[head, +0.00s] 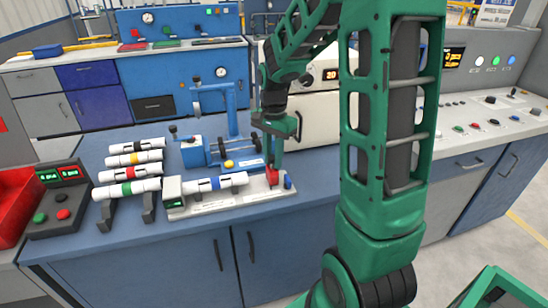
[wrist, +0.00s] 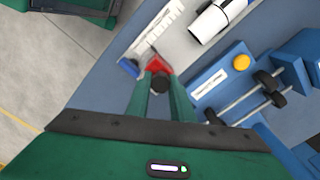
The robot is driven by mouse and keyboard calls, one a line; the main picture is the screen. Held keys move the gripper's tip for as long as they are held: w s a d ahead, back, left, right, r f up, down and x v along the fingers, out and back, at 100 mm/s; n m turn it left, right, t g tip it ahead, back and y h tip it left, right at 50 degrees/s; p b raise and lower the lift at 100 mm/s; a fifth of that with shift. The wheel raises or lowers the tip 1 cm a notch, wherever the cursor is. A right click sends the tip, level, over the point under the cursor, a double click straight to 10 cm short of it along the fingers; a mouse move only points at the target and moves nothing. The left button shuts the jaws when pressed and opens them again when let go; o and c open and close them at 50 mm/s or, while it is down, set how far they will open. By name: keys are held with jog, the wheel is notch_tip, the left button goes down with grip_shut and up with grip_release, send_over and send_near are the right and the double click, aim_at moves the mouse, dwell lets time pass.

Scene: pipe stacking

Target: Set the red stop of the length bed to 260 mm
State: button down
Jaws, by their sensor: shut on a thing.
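The length bed (head: 215,208) is a long light-grey bed on the blue bench, and it also shows in the wrist view (wrist: 160,32). My gripper (wrist: 161,82) is shut on the red stop, with a dark knob between the fingertips. In the head view my gripper (head: 275,163) comes down on the stop from above. The scale reading at the stop is too small to tell.
Banded white pipes (head: 130,172) lie on a dark rack to the left. A blue fixture with rollers (head: 215,150) and a yellow button (head: 229,164) stands just behind the bed. A control box (head: 58,200) and red bin (head: 12,208) are at far left.

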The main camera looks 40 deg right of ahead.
jog(key=shift+d+r, duration=0.1)
jog(key=shift+d, duration=0.2)
jog(key=c, duration=1.5)
grip_release()
jog(key=shift+c, duration=0.2)
jog(key=shift+a, duration=0.1)
notch_tip(320, 180, up, 11)
jog(key=shift+f, duration=0.2)
jog(key=shift+w, duration=0.1)
jog(key=s+f+n, duration=0.2)
jog(key=s+n, duration=0.2)
jog(key=s, duration=0.9)
jog(key=s+f+n, duration=0.2)
jog(key=s+n, duration=0.2)
jog(key=s, duration=0.9)
jog(key=shift+s+f, duration=0.15)
jog(key=shift+s, duration=0.05)
